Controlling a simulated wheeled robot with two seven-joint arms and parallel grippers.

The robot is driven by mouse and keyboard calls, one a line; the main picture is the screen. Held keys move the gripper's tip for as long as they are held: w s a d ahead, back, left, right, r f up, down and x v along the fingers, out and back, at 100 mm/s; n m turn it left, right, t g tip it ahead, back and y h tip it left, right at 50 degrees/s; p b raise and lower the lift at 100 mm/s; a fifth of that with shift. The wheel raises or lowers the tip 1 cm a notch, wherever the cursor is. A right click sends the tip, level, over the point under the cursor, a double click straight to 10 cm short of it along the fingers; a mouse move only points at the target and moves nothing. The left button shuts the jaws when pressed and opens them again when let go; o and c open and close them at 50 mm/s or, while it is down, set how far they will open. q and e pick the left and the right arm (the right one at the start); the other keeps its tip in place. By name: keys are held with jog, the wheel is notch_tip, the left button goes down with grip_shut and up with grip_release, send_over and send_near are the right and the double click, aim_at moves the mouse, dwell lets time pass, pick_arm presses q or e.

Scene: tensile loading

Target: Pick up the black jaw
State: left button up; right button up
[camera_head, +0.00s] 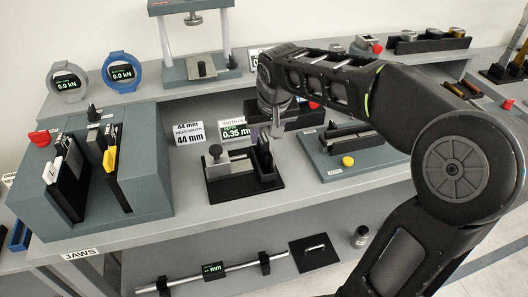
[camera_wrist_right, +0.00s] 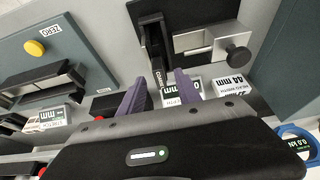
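A dark upright jaw-like piece (camera_head: 265,160) stands at the right end of a black plate (camera_head: 224,189) with a grey measuring vise. In the right wrist view it is a black piece (camera_wrist_right: 154,50) with a lettered label, probably "COARSE". My right gripper (camera_head: 277,130) is just above it, pointing down. In the wrist view its purple fingers (camera_wrist_right: 160,92) are apart, the black piece's end lying just beyond the gap; I cannot tell whether they touch. Other black jaws stand in the grey-green block (camera_head: 145,185) at left, with white and yellow tabs. My left gripper is not in view.
The vise (camera_head: 226,164) with its knob is left of the black piece. A grey-green plate with a yellow knob (camera_head: 348,161) is to the right. Label cards (camera_head: 189,133) stand behind. Shelf space in front of the black plate is clear.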

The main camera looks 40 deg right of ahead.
jog(key=shift+w+f, duration=0.2)
jog(key=shift+f, duration=0.35)
jog(key=shift+c, duration=0.3)
grip_shut()
dwell(1.0)
jog(key=shift+w+r, duration=0.1)
